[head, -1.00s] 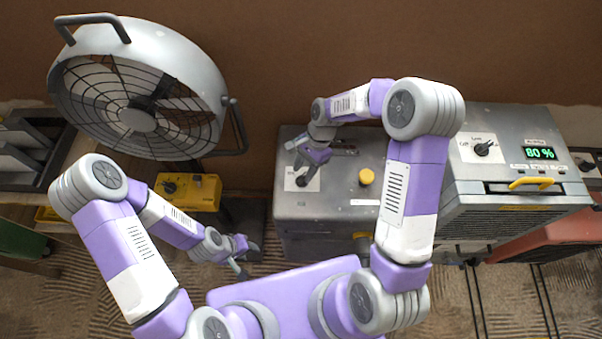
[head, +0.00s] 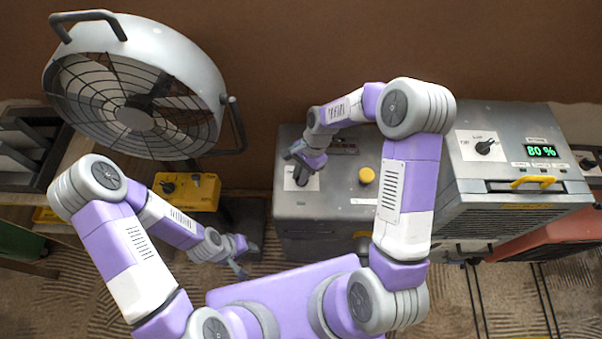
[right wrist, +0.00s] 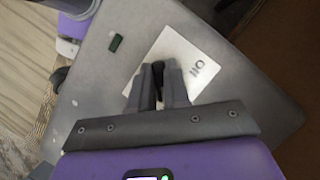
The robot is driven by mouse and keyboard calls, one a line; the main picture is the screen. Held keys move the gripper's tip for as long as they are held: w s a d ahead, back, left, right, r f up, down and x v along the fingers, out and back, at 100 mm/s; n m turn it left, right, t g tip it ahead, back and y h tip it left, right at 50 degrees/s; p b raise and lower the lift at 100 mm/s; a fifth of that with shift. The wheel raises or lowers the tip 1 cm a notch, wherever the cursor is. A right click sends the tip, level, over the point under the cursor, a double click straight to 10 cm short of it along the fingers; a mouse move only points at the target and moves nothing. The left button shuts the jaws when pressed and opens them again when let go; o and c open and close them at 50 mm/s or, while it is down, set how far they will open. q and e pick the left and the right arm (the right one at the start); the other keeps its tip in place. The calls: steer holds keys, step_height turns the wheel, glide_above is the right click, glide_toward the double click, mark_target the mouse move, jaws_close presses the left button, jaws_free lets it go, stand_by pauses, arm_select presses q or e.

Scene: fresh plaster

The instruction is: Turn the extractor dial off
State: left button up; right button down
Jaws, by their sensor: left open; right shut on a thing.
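The extractor dial is a small black knob (right wrist: 158,72) on a white label plate (right wrist: 195,62) on top of a grey metal box (head: 330,205). In the right wrist view, dark lettering shows on the plate beyond the knob; I cannot read its setting surely. My right gripper (head: 301,174) is over the plate, and in the right wrist view its fingers (right wrist: 158,88) are shut on the knob, one on each side. The fingers hide most of the knob. My left gripper (head: 240,270) is open and empty, low down left of the grey box.
A yellow button (head: 366,176) stands on the grey box right of the dial. A dehumidifier-like unit (head: 520,190) with its own dial (head: 485,147) and an "80 %" display is at the right. A large fan (head: 140,90) and a yellow box (head: 190,190) with a dial are at the left.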

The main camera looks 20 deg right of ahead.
steer(key=shift+n, duration=0.3)
steer(key=n+g+p, duration=0.1)
steer(key=n, duration=0.1)
steer(key=shift+r+n+h, duration=0.1)
steer(key=shift+n+h, duration=0.2)
steer(key=n, duration=0.2)
steer(key=n+h+p, duration=0.1)
steer(key=n, duration=0.1)
steer(key=shift+n+g+h+p, duration=0.3)
steer(key=shift+g, duration=0.1)
steer(key=n+h, duration=0.1)
steer(key=n, duration=0.1)
steer(key=n+h, duration=0.1)
steer(key=n, duration=0.2)
steer(key=shift+d+p, duration=0.1)
steer(key=shift+p, duration=0.2)
steer(key=shift+n+h, duration=0.8)
steer(key=shift+n, duration=1.7)
steer(key=c, duration=1.1)
jaws_free()
